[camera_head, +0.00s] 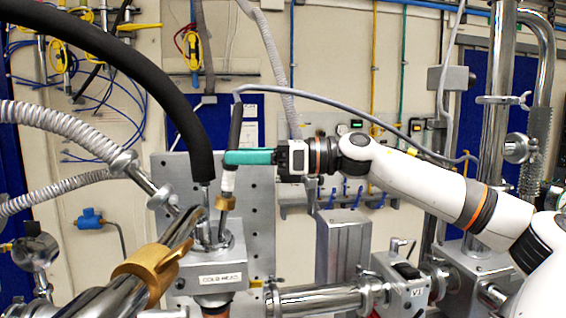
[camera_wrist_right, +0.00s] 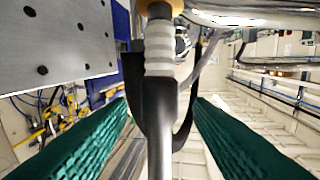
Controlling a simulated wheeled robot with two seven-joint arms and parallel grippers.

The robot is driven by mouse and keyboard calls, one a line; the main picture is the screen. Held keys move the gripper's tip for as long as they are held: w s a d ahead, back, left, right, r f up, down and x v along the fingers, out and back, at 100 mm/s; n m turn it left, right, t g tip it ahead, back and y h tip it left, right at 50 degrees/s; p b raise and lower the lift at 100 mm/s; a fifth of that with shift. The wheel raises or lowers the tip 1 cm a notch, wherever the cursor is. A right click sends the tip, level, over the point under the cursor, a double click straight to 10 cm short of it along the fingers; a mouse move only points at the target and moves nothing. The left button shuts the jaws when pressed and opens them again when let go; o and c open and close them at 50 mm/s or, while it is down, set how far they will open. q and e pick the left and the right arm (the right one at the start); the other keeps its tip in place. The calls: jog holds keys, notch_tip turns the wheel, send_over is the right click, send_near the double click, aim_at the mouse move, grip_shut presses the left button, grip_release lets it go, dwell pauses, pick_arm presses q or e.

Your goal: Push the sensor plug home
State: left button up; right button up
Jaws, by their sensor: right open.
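The sensor plug (camera_head: 228,182) stands nearly upright above the cold head (camera_head: 212,262), with a black upper body, a white section and a brass collar (camera_head: 225,202) below. A grey cable arches right from its top. My right gripper (camera_head: 232,157) reaches in from the right, its teal fingers level with the black body. In the wrist view the plug (camera_wrist_right: 158,55), with white ribs and black body, stands between the spread fingers (camera_wrist_right: 160,106), with gaps on both sides. How far the plug is seated cannot be told. My left gripper is out of view.
A thick black hose (camera_head: 180,100) comes down just left of the plug. A shiny pipe with a brass fitting (camera_head: 150,272) stands front left. A drilled metal plate (camera_head: 262,200) is behind. The V1 valve box (camera_head: 398,275) and a grey box (camera_head: 343,245) stand right.

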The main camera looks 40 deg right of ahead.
jog(key=b+v, duration=0.3)
jog(key=v, duration=0.5)
jog(key=shift+b, duration=0.35)
